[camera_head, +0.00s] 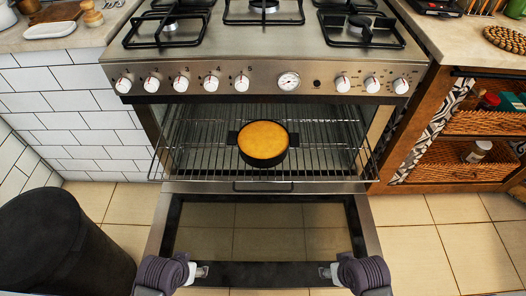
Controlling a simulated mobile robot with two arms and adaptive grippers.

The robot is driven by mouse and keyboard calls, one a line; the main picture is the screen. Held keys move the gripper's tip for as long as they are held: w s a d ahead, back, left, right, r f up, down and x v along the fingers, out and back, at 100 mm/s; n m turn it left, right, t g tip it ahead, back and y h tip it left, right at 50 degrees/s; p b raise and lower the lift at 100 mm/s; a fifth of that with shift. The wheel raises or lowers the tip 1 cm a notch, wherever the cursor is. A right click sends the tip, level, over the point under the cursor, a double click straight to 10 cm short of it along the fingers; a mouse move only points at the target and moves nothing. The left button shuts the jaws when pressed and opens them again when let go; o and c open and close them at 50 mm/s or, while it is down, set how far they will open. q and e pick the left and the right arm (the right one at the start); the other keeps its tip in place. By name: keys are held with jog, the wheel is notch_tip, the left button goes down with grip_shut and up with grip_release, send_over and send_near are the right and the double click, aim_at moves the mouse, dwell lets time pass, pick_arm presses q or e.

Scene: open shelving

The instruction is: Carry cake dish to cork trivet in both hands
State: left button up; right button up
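The cake dish (263,143) is a round black pan with side handles, filled with a golden-brown cake. It rests on the wire rack of the open oven, near the middle. A round brown mat with a beaded or woven look (506,39), likely the cork trivet, lies on the right counter, cut off by the picture edge. My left gripper (202,271) and my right gripper (326,272) are low in the view, over the near edge of the lowered oven door, well apart from the dish. Their fingers are too small to tell open or shut.
The oven door (250,274) hangs open below the rack (205,158). The gas hob (262,30) and a row of knobs are above. A black bin (60,245) stands at lower left. Right shelves (455,173) hold jars and baskets. Tiled floor is clear at right.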

pick_arm(q)
jog(key=w+d+r+n+t+h+b, duration=0.1)
jog(key=w+d+r+t+h+b, duration=0.15)
jog(key=w+r+b, duration=0.35)
pick_arm(e)
jog(key=w+a+r+m+t+y+p, duration=0.2)
jog(key=w+r, duration=0.3)
jog(key=w, duration=0.2)
pick_arm(q)
jog(key=n+t+h, duration=0.4)
jog(key=n+t, duration=0.1)
jog(key=n, duration=0.2)
send_near(232, 144)
jog(key=shift+s+a+f+b, duration=0.1)
jog(key=shift+s+a+b, duration=0.2)
jog(key=shift+s+a, duration=0.45)
pick_arm(e)
jog(key=m+t+y, duration=0.5)
jog(key=m+t, duration=0.1)
send_near(295, 144)
jog(key=shift+v, duration=1)
pick_arm(q)
jog(key=shift+w+r+h, duration=0.1)
jog(key=shift+r+h, duration=0.15)
jog(key=shift+r, duration=0.05)
pick_arm(e)
jog(key=shift+w+d+r, duration=0.1)
jog(key=shift+w, duration=0.05)
